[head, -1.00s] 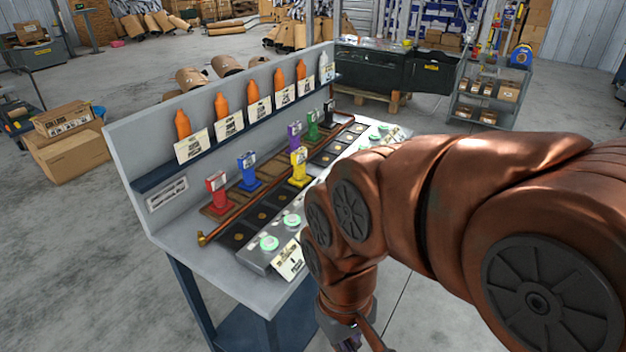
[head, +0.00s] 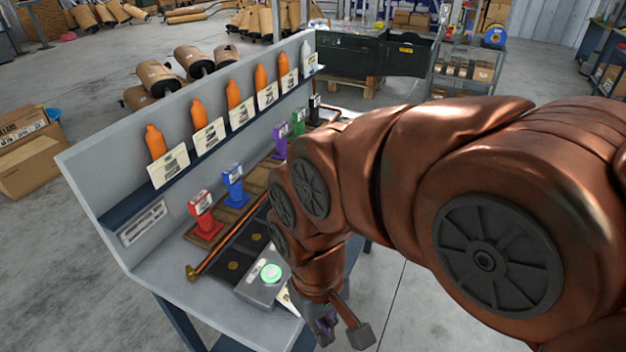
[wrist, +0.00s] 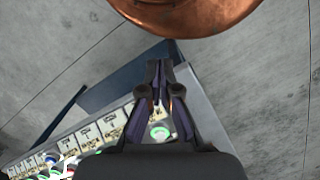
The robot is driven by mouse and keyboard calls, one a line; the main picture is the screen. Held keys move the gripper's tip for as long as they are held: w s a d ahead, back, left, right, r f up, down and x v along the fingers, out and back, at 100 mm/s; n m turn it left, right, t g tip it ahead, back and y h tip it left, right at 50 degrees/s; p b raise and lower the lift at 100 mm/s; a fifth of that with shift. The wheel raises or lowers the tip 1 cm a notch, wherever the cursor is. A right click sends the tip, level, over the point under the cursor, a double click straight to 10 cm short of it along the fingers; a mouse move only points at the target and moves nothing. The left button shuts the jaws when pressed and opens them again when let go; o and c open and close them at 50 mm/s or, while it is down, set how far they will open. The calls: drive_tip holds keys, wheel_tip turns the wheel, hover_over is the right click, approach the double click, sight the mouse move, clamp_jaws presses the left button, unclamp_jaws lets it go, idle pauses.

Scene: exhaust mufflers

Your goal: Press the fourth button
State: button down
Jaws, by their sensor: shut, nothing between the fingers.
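A grey button panel (head: 258,293) stands along the front of the workbench. White cards (wrist: 90,135) stand along the panel. I cannot tell which button is the fourth. My gripper (head: 322,330) is shut and empty, beside the panel's front side. It also shows in the wrist view (wrist: 166,72), fingers together.
Orange bottles (head: 155,141) with cards stand on the bench's back shelf. Red (head: 204,214), blue (head: 234,186), purple (head: 280,141) and green (head: 298,121) stands form a row behind a copper pipe (head: 228,242).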

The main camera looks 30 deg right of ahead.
drive_tip(key=w+d+r+m+t+y+p, duration=0.1)
drive_tip(key=w+d+t, duration=0.15)
drive_tip(key=w, duration=0.85)
drive_tip(key=w+d+r+m+t+y+p, duration=0.1)
drive_tip(key=w+d+r+t+y+p, duration=0.15)
drive_tip(key=w, duration=0.95)
drive_tip(key=w+d+m+t, duration=0.2)
drive_tip(key=w+d, duration=0.2)
drive_tip(key=d, duration=0.3)
drive_tip(key=w+d+m+t+h, duration=0.1)
drive_tip(key=w+d+m+t, duration=0.1)
drive_tip(key=w+d, duration=0.2)
drive_tip(key=w+d+m+t+h+p, duration=0.1)
drive_tip(key=w+d, duration=0.3)
drive_tip(key=d, duration=0.7)
drive_tip(key=shift+f+m+t, duration=0.2)
drive_tip(key=shift+m+t, duration=0.2)
drive_tip(key=shift+t, duration=0.1)
drive_tip(key=shift+f+h, duration=0.1)
drive_tip(key=shift+h, duration=0.15)
wheel_tip(320, 180, down, 8)
drive_tip(key=shift+r+b, duration=0.15)
drive_tip(key=shift+b, duration=0.9)
drive_tip(key=shift+f+b, duration=0.35)
drive_tip(key=shift+f, duration=0.1)
drive_tip(key=shift+f, duration=0.15)
